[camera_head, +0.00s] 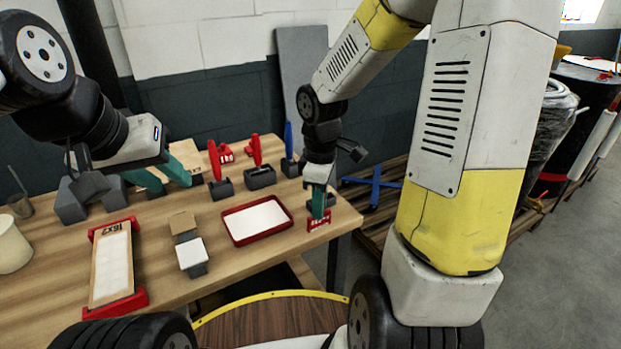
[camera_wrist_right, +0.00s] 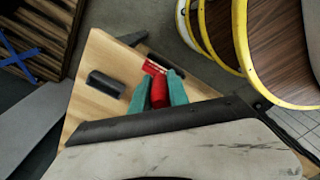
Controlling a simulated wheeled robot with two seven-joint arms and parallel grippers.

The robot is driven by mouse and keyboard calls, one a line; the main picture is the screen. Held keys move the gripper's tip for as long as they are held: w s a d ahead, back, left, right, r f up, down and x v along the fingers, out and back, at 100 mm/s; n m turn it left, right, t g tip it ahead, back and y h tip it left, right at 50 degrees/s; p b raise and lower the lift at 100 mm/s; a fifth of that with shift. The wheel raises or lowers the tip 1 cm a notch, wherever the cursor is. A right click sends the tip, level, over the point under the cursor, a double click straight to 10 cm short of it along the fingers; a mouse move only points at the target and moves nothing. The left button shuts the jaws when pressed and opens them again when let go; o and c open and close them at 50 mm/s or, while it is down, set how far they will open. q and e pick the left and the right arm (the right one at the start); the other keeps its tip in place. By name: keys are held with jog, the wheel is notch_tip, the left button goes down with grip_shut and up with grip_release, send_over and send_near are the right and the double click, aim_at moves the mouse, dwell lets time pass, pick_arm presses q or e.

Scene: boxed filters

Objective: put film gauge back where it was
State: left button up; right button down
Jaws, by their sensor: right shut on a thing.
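My right gripper (camera_head: 318,203) is at the table's near right corner, fingers pointing down. In the right wrist view its teal fingers (camera_wrist_right: 160,92) are shut on a red handle, seemingly the film gauge (camera_wrist_right: 159,89). A red piece with a white label (camera_wrist_right: 153,68) shows just past the fingertips; in the head view this labelled red piece (camera_head: 319,221) is low by the tabletop. I cannot tell whether it touches the table. My left gripper (camera_head: 165,181) is open over the back left of the table, its teal fingers apart and nothing seen between them.
A red tray (camera_head: 232,235) with a white sheet lies left of my right gripper. Dark holders (camera_head: 260,179) with red tools and a blue tool (camera_head: 289,140) stand behind it. A filter in red end pieces (camera_head: 126,305) lies front left, beside small blocks (camera_head: 192,257).

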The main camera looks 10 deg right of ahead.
jog(key=shift+w+d+f, duration=0.6)
jog(key=shift+w+f, duration=0.25)
jog(key=shift+w, duration=1.45)
jog(key=shift+w+d+f, duration=0.65)
jog(key=shift+w+f, duration=0.15)
jog(key=shift+w, duration=1.55)
jog(key=shift+w+d+f, duration=0.6)
jog(key=shift+w+f, duration=0.25)
jog(key=shift+w, duration=1.45)
jog(key=shift+f, duration=0.1)
jog(key=c, duration=1.3)
grip_release()
jog(key=shift+o, duration=0.2)
